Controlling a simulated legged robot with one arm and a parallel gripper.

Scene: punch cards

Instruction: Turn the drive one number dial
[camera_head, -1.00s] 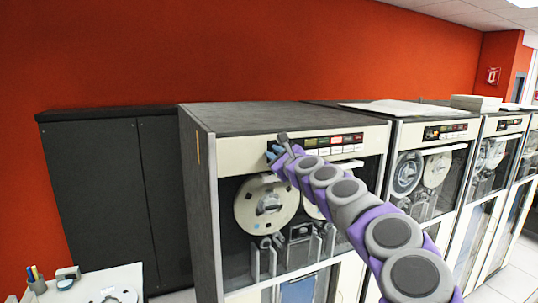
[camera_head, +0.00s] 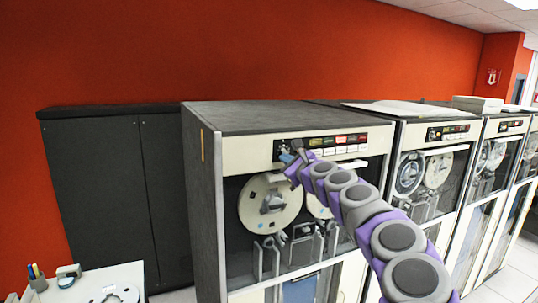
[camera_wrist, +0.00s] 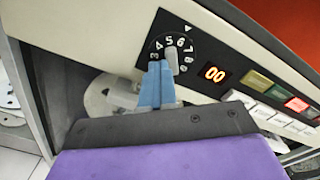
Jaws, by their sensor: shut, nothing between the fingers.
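The number dial (camera_wrist: 171,61) is a black disc with white numerals and a pale grip bar, on the cream panel of the nearest tape drive (camera_head: 235,152). A white triangle mark sits above it; numerals 3 to 8 show around it, with 5 and 6 nearest the mark. My gripper (camera_wrist: 160,67) has its blue fingers shut, with nothing between them. Its tips overlap the dial's lower left part in the wrist view, beside the grip bar; I cannot tell whether they touch. In the head view my gripper (camera_head: 289,158) covers part of the dial area.
A display (camera_wrist: 215,73) reading 00 and a row of coloured and white buttons (camera_wrist: 256,82) lie right of the dial. A tape reel (camera_head: 262,205) hangs below the panel. More tape drives (camera_head: 434,133) stand to the right, a dark cabinet (camera_head: 95,200) to the left.

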